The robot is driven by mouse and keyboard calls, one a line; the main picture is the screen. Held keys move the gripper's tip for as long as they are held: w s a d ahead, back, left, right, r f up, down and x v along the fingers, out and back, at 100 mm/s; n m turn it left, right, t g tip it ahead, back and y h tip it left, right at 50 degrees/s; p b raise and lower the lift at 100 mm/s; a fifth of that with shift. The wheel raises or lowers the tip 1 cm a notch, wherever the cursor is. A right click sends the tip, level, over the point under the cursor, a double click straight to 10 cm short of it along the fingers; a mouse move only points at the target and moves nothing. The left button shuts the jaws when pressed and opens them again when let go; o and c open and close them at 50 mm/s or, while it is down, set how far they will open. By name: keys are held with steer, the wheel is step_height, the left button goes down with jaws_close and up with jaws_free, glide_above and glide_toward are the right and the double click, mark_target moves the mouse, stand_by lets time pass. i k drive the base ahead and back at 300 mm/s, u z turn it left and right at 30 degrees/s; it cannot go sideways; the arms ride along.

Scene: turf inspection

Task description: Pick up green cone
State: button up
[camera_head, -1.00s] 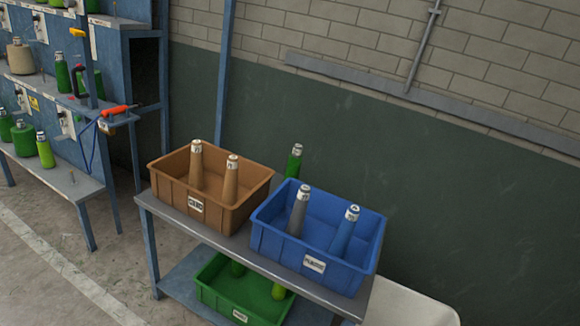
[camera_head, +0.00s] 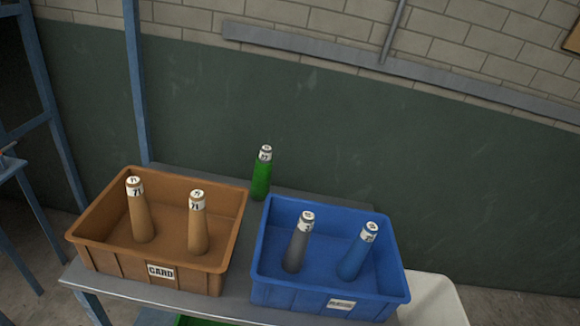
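A green cone (camera_head: 262,176) with a white label near its top stands upright on the grey table (camera_head: 190,307). It is at the back of the table, behind the gap between the brown bin and the blue bin. Its lower end shows just above the bins' rims. My gripper is not in the picture, so its fingers and their distance to the cone do not show.
The brown bin (camera_head: 100,207), labelled CARD, holds two tan cones (camera_head: 140,215). The blue bin (camera_head: 275,292) holds a grey cone (camera_head: 298,248) and a blue cone (camera_head: 356,256). A dark green wall (camera_head: 400,150) stands behind. A blue post (camera_head: 137,90) rises behind the brown bin.

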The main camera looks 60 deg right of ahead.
mark_target(260, 187)
steer(key=z, duration=0.7)
steer(key=i, duration=1.2)
steer(key=z, duration=0.75)
steer(key=k, duration=0.9)
steer(key=z, duration=0.15)
steer(key=i, duration=0.9)
steer(key=u, duration=0.05)
